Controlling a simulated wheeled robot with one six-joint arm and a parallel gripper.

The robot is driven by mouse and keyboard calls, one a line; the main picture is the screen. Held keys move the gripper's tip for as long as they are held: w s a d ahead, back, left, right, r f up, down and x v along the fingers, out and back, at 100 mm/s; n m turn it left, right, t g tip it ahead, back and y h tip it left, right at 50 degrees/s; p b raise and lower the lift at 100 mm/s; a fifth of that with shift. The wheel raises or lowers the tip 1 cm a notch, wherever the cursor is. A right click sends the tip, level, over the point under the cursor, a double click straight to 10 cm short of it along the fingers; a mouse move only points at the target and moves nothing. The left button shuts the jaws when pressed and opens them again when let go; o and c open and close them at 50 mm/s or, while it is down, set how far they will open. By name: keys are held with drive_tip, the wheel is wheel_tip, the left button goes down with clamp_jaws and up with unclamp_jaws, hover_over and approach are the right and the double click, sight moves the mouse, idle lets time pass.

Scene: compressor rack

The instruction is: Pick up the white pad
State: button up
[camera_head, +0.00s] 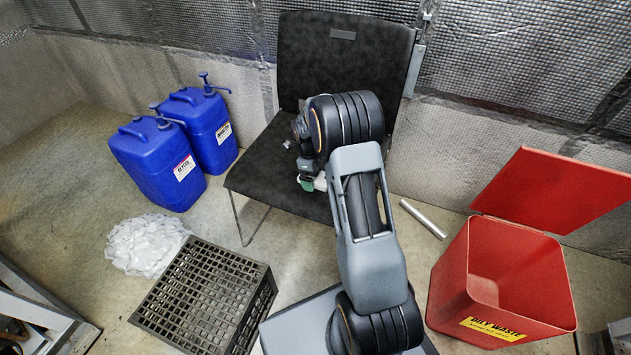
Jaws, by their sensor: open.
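My gripper (306,178) is over the seat of the dark chair, pointing down, with my arm covering much of the seat. It is open. A small white and green patch (320,184) shows at the gripper's tip; I cannot tell whether it is a pad on the seat or part of the gripper. A crumpled white, translucent heap (147,245) lies on the floor at the left, well apart from the gripper. No other white pad can be made out.
The dark chair (345,55) stands against the wall. Two blue jugs (160,165) stand left of it. A black grid crate (205,295) is in front. An open red oily-waste bin (500,275) stands at the right. A metal tube (423,219) lies between bin and chair.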

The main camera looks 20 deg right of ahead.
sight(317, 176)
drive_tip(key=c, duration=1)
drive_tip(key=shift+r+p, duration=0.3)
drive_tip(key=shift+r, duration=0.25)
wheel_tip(317, 176, up, 3)
drive_tip(key=shift+f+p, duration=0.15)
drive_tip(key=shift+p, duration=0.35)
drive_tip(key=s+r, duration=0.1)
drive_tip(key=s+r+p, duration=0.1)
drive_tip(key=r, duration=0.1)
drive_tip(key=s+r+p, duration=0.1)
drive_tip(key=s+r, duration=0.1)
drive_tip(key=shift+s+a, duration=0.1)
drive_tip(key=shift+a, duration=0.3)
drive_tip(key=s+a+r+p, duration=0.2)
drive_tip(key=s+r+p, duration=0.1)
drive_tip(key=s, duration=0.6)
drive_tip(key=shift+s+r, duration=0.3)
drive_tip(key=shift+r, duration=0.3)
